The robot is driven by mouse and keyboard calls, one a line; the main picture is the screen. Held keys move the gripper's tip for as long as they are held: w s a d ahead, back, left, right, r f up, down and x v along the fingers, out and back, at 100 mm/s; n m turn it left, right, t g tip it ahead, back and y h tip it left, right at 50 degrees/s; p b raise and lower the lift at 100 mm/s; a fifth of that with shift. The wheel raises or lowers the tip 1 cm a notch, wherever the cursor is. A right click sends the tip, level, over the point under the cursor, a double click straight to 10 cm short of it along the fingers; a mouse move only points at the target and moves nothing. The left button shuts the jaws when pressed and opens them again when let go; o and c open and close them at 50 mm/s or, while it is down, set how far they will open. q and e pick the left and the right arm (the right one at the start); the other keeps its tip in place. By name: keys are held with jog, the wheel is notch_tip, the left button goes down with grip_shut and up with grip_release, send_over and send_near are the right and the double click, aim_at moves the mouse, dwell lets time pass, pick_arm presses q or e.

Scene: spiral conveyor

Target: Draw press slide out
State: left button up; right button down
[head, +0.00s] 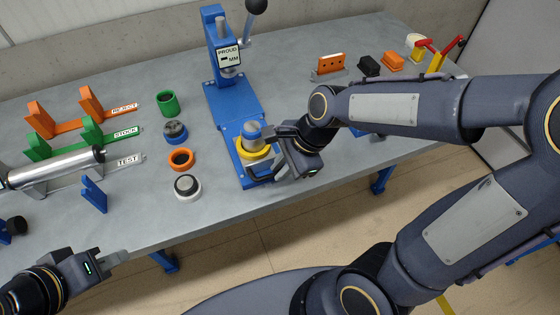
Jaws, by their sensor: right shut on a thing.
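The blue press (225,62) stands at the back middle of the table, with a black-knobbed lever and a "PROUD MM" sign. Its blue slide (232,131) extends out of the press base toward the table's front edge. A yellow ring (254,151) sits on the slide's front part, with a grey and blue cylinder (253,134) upright in it. My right gripper (263,152) is at the slide's front right, shut on the slide; its body partly hides the contact. My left gripper (122,256) hangs in front of the table, far from the press; its jaw gap cannot be made out.
Left of the slide stand a green ring (167,103), a blue part (175,132), an orange ring (181,159) and a white-black part (187,187). REJECT, STOCK and TEST racks (90,132) are further left. Orange and black blocks (369,66) and clamps lie back right.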

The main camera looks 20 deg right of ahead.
dwell(0.3)
jog(key=c, duration=1.5)
grip_release()
jog(key=shift+o, duration=0.2)
jog(key=v, duration=0.8)
jog(key=shift+p, duration=0.45)
jog(key=s+d+n+t, duration=0.3)
jog(key=s+n, duration=0.7)
jog(key=n, duration=0.5)
jog(key=shift+s+d+f+n+t+h, duration=0.2)
jog(key=shift+f+n+t+h, duration=0.1)
jog(key=shift+f+t+h, duration=0.1)
